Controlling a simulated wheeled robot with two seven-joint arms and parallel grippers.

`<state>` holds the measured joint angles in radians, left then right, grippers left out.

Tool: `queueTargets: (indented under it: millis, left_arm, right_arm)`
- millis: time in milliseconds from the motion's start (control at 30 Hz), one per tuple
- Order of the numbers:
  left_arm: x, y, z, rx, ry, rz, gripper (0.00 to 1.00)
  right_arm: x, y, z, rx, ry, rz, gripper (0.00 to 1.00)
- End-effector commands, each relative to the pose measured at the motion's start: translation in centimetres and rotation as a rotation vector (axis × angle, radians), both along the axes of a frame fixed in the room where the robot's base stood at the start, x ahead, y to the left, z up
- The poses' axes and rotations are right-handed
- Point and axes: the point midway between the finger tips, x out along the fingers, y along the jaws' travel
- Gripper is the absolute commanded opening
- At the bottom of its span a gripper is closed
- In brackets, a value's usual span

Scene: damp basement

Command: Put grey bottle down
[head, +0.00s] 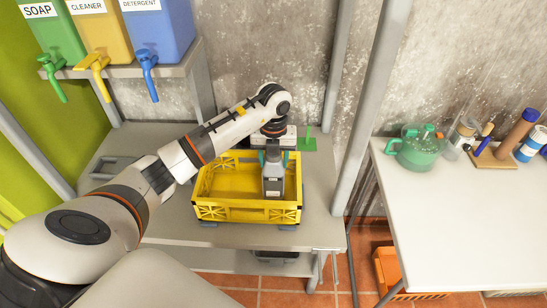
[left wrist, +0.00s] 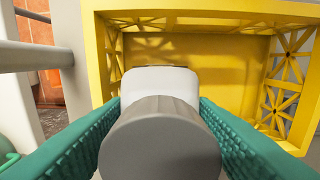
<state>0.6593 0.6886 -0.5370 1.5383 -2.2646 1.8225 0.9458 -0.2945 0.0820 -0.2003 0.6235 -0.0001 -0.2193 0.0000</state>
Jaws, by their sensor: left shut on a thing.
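The grey bottle (head: 273,180) is upright in the head view, at the right end of the yellow crate (head: 212,213). My left gripper (head: 273,155) is shut on it from above, around its upper part. In the left wrist view the round grey cap (left wrist: 160,140) of the bottle fills the middle, with the teal fingers of the gripper (left wrist: 160,125) on both sides. The crate's yellow floor and walls (left wrist: 200,20) show beyond it. Whether the bottle's base touches the crate floor is hidden. My right gripper is not in view.
The crate stands on a grey shelf table (head: 165,228). A green item (head: 308,144) lies behind it. A white table (head: 470,220) with a green teapot-like vessel (head: 418,148) stands at right. The crate's left part is empty.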

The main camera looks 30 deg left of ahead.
Motion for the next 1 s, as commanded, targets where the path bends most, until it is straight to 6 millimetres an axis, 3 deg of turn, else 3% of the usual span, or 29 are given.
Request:
queueTargets:
  millis: [67,100,233,500,667,1000]
  left_arm:
    - [0.0,0.0,-0.2,0.001,-0.001,0.000,0.06]
    - [0.0,0.0,-0.2,0.000,0.000,0.000,0.54]
    - [0.0,0.0,-0.2,0.001,0.001,0.000,0.73]
    - [0.0,0.0,-0.1,0.000,0.000,0.000,0.73]
    - [0.1,0.0,1.1,0.001,-0.003,0.000,0.73]
    - [0.1,0.1,8.6,0.002,-0.006,-0.001,0.73]
  right_arm:
    - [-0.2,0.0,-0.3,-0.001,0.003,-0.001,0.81]
    - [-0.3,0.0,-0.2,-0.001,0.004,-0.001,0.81]
    - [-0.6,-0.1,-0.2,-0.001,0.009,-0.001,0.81]
    - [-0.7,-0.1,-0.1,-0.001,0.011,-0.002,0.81]
    - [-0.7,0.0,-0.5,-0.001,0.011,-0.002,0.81]
    - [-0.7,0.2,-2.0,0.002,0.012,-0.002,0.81]
